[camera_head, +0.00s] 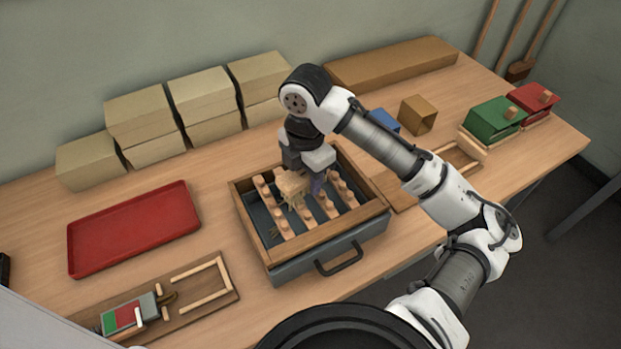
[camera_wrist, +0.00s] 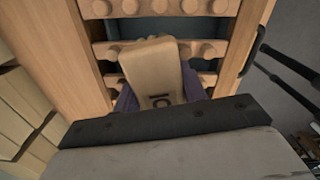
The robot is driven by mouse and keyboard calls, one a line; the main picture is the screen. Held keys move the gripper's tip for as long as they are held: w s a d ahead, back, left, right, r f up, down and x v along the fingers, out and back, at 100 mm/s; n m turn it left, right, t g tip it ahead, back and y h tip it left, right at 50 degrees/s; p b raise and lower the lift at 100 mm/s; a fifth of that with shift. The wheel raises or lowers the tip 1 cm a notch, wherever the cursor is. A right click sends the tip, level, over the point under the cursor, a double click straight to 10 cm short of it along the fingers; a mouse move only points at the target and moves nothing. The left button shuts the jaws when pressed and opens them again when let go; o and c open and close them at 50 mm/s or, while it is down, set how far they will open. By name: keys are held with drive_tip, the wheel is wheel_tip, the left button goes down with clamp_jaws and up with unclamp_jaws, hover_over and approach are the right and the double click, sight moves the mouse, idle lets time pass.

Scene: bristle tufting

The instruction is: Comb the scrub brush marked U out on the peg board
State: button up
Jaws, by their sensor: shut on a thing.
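My gripper (camera_head: 305,182) is shut on a pale wooden scrub brush (camera_head: 290,184). In the wrist view the brush (camera_wrist: 153,72) sits between the purple fingers, with a dark mark on its near end that looks like a U turned sideways beside a bar. Its pale bristles point down among the pegs in the head view. The peg board (camera_head: 262,207) has several wooden rails with round pegs, set in a wood-rimmed grey tray with a front handle. Whether the bristles touch the pegs is hard to tell.
A red tray (camera_head: 135,230) lies to the left. Stacked cream boxes (camera_head: 202,95) stand behind. A wooden fixture (camera_head: 205,285) with a green and red item is at front left. Green (camera_head: 494,116) and red (camera_head: 533,101) boxes stand at right, near a brown block (camera_head: 418,115).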

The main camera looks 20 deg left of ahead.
drive_tip(key=shift+w+a+p, duration=0.1)
drive_tip(key=shift+p, duration=0.45)
drive_tip(key=shift+s+d+f, duration=0.2)
drive_tip(key=shift+s+d, duration=1.3)
drive_tip(key=shift+s, duration=0.05)
drive_tip(key=w+a+p, duration=0.1)
drive_tip(key=w+a, duration=0.4)
drive_tip(key=shift+w+a+r, duration=0.25)
drive_tip(key=shift+w+a, duration=0.1)
drive_tip(key=shift+w, duration=0.05)
drive_tip(key=shift+r+p, duration=2.35)
drive_tip(key=shift+r, duration=0.65)
